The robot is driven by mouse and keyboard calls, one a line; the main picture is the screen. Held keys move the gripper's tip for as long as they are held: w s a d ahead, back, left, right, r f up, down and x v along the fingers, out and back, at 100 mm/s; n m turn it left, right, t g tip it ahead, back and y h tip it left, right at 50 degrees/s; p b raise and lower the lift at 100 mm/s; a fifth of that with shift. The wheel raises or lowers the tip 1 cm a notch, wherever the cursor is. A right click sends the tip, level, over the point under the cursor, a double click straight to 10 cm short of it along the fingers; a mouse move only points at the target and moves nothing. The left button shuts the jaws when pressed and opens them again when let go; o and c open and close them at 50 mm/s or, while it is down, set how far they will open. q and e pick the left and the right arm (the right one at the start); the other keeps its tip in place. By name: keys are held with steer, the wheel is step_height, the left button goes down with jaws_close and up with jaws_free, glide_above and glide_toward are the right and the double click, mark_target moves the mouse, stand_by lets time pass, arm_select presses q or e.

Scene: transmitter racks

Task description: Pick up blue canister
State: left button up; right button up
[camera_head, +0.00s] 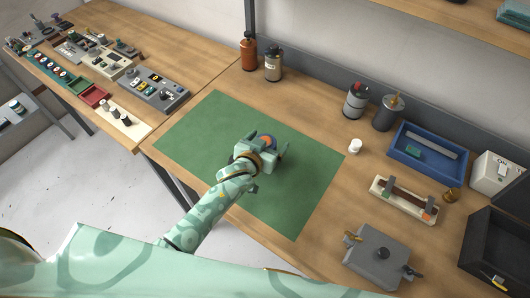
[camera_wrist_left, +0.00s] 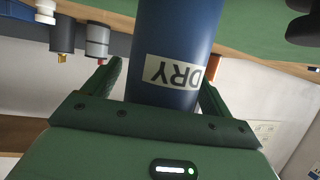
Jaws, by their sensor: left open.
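The blue canister (camera_wrist_left: 175,40) stands between the fingers of my left gripper (camera_wrist_left: 160,80) in the left wrist view. It has a white label reading "DRY", upside down in that view. The fingers are apart, one on each side of it, and I cannot tell whether they touch it. My right gripper is not in view.
An orange bottle (camera_head: 248,55) and a grey-brown canister (camera_head: 273,66) stand behind the mat. A grey canister (camera_head: 355,101), a white cup (camera_head: 355,146), a blue tray (camera_head: 402,160) and a grey box (camera_head: 377,257) are to the right. The mat's far left is clear.

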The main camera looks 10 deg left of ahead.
arm_select(q)
steer(key=c, duration=1.3)
steer(key=shift+o, duration=0.2)
